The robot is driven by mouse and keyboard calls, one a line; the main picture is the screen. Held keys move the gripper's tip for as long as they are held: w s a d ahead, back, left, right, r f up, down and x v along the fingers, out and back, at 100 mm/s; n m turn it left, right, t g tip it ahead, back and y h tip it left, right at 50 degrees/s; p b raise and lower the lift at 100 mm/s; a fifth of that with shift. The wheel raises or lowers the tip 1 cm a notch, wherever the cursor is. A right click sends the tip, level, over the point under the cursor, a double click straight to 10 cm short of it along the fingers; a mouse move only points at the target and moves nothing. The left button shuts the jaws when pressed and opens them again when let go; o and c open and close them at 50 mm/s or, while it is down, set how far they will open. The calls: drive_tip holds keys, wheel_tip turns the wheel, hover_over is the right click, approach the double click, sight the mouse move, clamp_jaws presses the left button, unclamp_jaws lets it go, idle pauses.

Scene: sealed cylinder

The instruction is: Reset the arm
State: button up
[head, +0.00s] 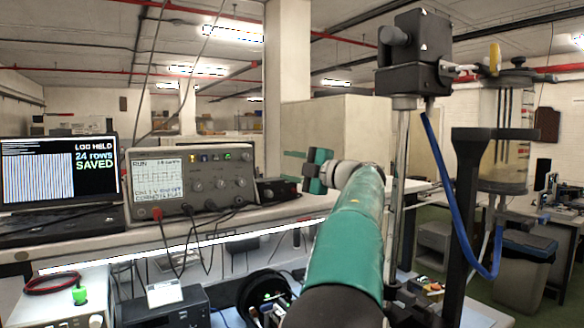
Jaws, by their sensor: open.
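My arm, in green sleeves, reaches up from the bottom middle of the head view. My gripper (301,169) is at its far end, in front of the bench with the instruments. The gripper points left and its jaws are open, with nothing visible between them. The lower finger is hard to make out against the dark box behind it. The sealed cylinder (502,140) is a clear upright vessel with a dark cap, held on a stand at the right, well apart from my gripper.
A laptop (60,172) reads "LOG HELD 24 rows SAVED". An oscilloscope (190,180) with cables stands beside it on the bench. A black motor head (415,60) on a metal post rises right of my arm. A blue hose (452,195) hangs below it. A grey bin (525,265) stands lower right.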

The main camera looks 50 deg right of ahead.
idle(0.3)
drive_tip(key=a+r+m+t+h, duration=0.3)
drive_tip(key=a+r+m+h, duration=0.25)
drive_tip(key=m+h, duration=0.35)
drive_tip(key=s+a+f+m+g+y, duration=0.1)
drive_tip(key=s+a+f+m+g, duration=0.15)
drive_tip(key=a+f, duration=0.6)
drive_tip(key=s+a+f+m+g+y, duration=0.15)
drive_tip(key=a+f+m+g, duration=0.25)
drive_tip(key=a+f, duration=0.45)
drive_tip(key=s+a+f+m+g, duration=0.2)
drive_tip(key=a+f+m+g, duration=0.15)
drive_tip(key=a+f, duration=0.5)
drive_tip(key=s+a+f+n+g+y, duration=0.2)
drive_tip(key=s+a+f+g+y, duration=0.2)
drive_tip(key=s+a+f, duration=1)
drive_tip(key=shift+s+a+f+g, duration=0.3)
drive_tip(key=shift+f+g, duration=0.55)
drive_tip(key=shift+g, duration=0.15)
drive_tip(key=shift+y, duration=0.25)
